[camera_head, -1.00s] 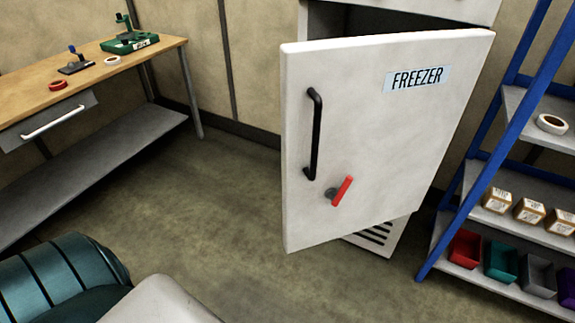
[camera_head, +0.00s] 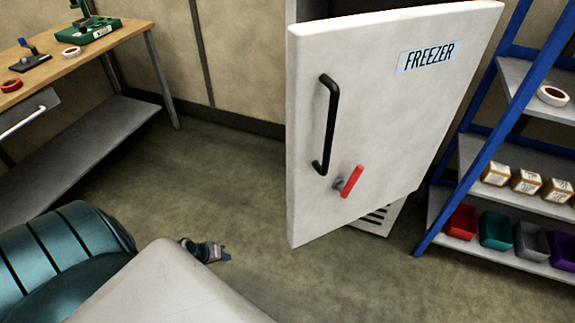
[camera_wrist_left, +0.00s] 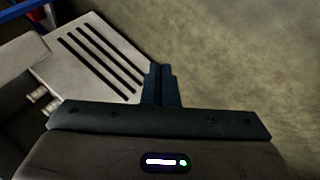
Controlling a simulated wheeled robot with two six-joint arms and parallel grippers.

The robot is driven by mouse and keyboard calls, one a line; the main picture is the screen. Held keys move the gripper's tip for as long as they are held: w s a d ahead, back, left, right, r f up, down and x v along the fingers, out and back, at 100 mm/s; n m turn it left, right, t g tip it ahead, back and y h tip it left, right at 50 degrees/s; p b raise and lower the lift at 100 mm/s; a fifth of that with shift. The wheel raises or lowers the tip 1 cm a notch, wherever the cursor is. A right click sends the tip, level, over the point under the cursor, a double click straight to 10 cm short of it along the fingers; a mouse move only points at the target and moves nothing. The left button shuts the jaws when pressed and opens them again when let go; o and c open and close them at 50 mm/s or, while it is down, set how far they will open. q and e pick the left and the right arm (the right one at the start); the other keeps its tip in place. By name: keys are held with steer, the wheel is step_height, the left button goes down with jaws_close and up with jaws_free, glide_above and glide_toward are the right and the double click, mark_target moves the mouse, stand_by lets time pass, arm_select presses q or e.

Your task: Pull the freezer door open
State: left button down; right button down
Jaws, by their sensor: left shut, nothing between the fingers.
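The white freezer door (camera_head: 375,110) stands ajar in the head view, swung out toward me with a dark gap above it. It bears a FREEZER label (camera_head: 426,57), a black bar handle (camera_head: 328,124) near its left edge and a red latch lever (camera_head: 351,182) below. My left gripper (camera_head: 220,254) is low over the floor, left of the door and apart from it. In the left wrist view its fingers (camera_wrist_left: 162,80) are together and empty, beside the slotted lower panel of the freezer (camera_wrist_left: 100,58). My right gripper is not in view.
A wooden workbench (camera_head: 100,50) with tape rolls and tools stands at the left. A blue-framed shelf rack (camera_head: 490,120) with boxes and coloured bins stands close to the door's right. The floor (camera_head: 215,185) between bench and door is clear.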

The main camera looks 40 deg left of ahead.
mark_target(289, 167)
arm_select(q)
steer(key=w+d+r+n+t+h, duration=0.1)
steer(key=w+r+t+h, duration=0.3)
steer(key=r, duration=0.8)
steer(key=w+d+r+t+h+b, duration=0.1)
steer(key=w+r+h, duration=0.1)
steer(key=w+r, duration=0.8)
steer(key=w+d+r+n+t+h, duration=0.1)
steer(key=w+r+t+h, duration=0.15)
steer(key=r, duration=1.25)
steer(key=shift+g+h, duration=0.35)
steer(key=shift+h, duration=0.1)
steer(key=w+d+p, duration=0.1)
steer(key=d, duration=0.2)
steer(key=w+d+p, duration=0.1)
steer(key=w+d, duration=0.1)
steer(key=d, duration=0.1)
steer(key=w+d+p, duration=0.1)
steer(key=d+p, duration=0.1)
steer(key=d, duration=0.2)
steer(key=shift+w, duration=0.35)
steer(key=shift+d, duration=0.1)
